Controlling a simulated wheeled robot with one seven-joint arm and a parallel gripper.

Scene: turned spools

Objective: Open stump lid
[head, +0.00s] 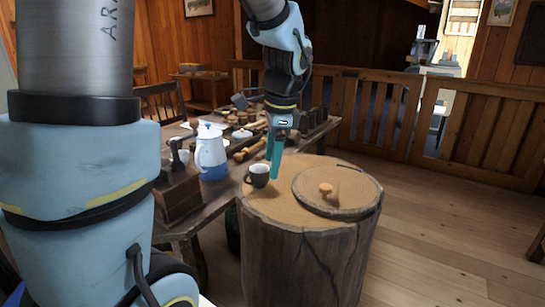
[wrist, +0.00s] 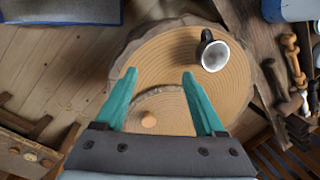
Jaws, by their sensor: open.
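The stump (head: 305,255) is a tall, cracked wooden block with a flat ringed top; its top also fills the middle of the wrist view (wrist: 170,62). The round stump lid (head: 355,193) lies on the right part of the top, with a small orange-brown knob (head: 326,189) at its middle. In the wrist view the lid (wrist: 175,115) and knob (wrist: 148,121) show between and below the teal fingers. My gripper (head: 273,172) is open and empty, pointing down above the stump, left of the knob in the head view. It shows in the wrist view too (wrist: 160,75).
A dark mug (head: 257,175) stands on the stump's left edge, close to my gripper; it also shows in the wrist view (wrist: 211,52). A workbench with a blue-and-white pot (head: 211,152) and turned wooden pieces adjoins the stump. Floor at right is clear up to a wooden railing.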

